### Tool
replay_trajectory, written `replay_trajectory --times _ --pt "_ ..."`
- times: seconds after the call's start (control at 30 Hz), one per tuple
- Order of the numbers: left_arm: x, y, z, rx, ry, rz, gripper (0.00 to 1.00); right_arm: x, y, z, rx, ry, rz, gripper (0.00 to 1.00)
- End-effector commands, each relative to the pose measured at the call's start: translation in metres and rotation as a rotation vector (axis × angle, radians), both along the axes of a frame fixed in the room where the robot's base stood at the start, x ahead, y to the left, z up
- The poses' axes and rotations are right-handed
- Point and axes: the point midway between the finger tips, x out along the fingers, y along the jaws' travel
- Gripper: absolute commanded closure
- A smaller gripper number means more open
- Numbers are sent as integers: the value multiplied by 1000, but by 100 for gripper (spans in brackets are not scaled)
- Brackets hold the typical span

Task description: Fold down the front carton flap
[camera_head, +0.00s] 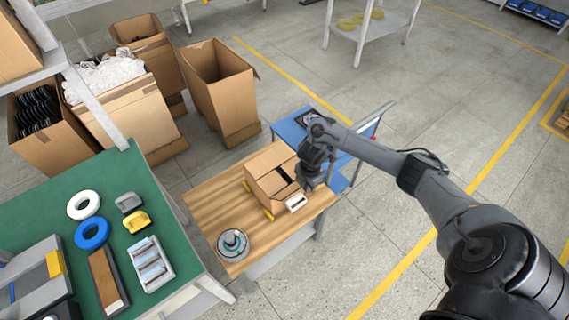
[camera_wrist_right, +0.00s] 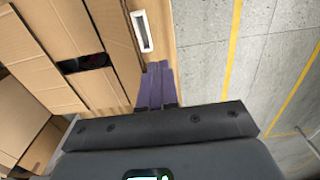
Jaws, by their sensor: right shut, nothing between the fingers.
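The brown carton (camera_head: 264,184) sits on the wooden-topped table. Its top flaps look mostly folded in, with a dark gap (camera_head: 286,172) between them; the gap also shows in the right wrist view (camera_wrist_right: 86,63). I cannot tell for sure which flap is the front one or its exact angle. My right gripper (camera_head: 309,183) is at the carton's right side, close to its top edge. Its fingers (camera_wrist_right: 156,84) are shut and empty in the right wrist view, beside the cardboard; contact is unclear. My left gripper is not in view.
A white slotted piece (camera_head: 296,203) is beside the carton near the wooden table's (camera_head: 212,205) right edge. A round hub motor (camera_head: 233,244) stands at the table's front left. A green bench (camera_head: 105,170) with parts is at left. Open cartons (camera_head: 218,85) stand behind.

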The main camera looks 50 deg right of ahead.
Motion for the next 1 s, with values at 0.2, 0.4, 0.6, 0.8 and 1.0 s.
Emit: replay_trajectory --times 0.2,0.4,0.6,0.8,1.0 --pt "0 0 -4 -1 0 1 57 16 -3 -1 1 0 -1 100" --pt "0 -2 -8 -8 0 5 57 29 -6 -2 0 0 -2 100" --pt "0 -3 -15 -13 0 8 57 40 -9 -7 -1 7 -2 100" --pt "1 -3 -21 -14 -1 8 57 52 -12 -9 -3 10 -1 100" --pt "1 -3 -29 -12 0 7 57 67 -14 -10 -1 8 -1 100"
